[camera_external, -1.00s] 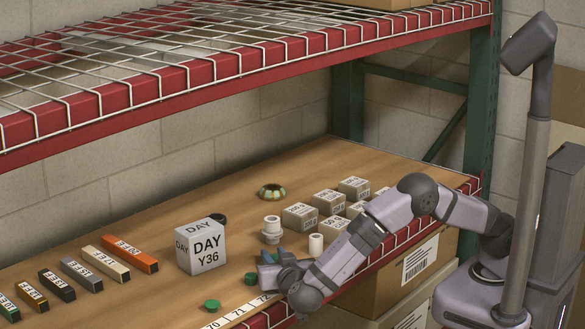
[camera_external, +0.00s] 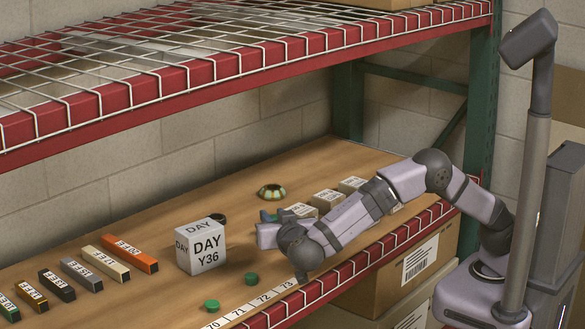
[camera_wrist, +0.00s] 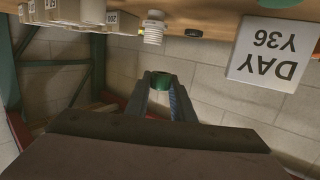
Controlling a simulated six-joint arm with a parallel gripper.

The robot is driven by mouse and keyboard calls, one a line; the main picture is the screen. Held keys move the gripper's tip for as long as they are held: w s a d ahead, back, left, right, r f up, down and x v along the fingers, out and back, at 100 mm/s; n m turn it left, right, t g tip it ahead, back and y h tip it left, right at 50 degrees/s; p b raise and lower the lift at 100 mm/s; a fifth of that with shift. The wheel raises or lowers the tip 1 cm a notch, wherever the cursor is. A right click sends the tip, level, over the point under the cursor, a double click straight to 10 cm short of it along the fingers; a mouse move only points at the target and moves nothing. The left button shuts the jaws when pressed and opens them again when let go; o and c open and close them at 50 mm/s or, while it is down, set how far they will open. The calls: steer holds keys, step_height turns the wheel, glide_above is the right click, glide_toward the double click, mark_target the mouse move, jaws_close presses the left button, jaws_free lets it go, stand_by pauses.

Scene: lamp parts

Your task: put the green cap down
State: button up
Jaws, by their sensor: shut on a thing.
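My gripper (camera_external: 268,222) is raised above the shelf board, right of the white DAY Y36 box (camera_external: 205,252). It is shut on a green cap (camera_wrist: 159,80), which shows between the two fingertips (camera_wrist: 160,87) in the wrist view. Two other green caps (camera_external: 212,306) lie on the board near the front edge, one (camera_external: 251,279) closer to my arm.
A white threaded part (camera_wrist: 154,31) stands close by. A black ring (camera_external: 218,218) lies behind the DAY box. Labelled bars (camera_external: 130,254) lie at left.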

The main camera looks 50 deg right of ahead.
steer(key=w+d+r+m+g+h+p, duration=0.1)
steer(key=w+d+r+p, duration=0.2)
steer(key=d+r+p, duration=0.3)
step_height(320, 180, up, 4)
steer(key=n+t+y+p, duration=0.2)
steer(key=n+t+y, duration=0.2)
steer(key=n+y, duration=0.4)
glide_above(208, 223)
steer(key=y, duration=0.1)
steer(key=shift+m, duration=0.3)
steer(key=shift+f+p, duration=0.7)
steer(key=shift+f, duration=4.2)
steer(key=shift+f+b, duration=0.2)
steer(key=shift+b, duration=0.25)
steer(key=o, duration=1)
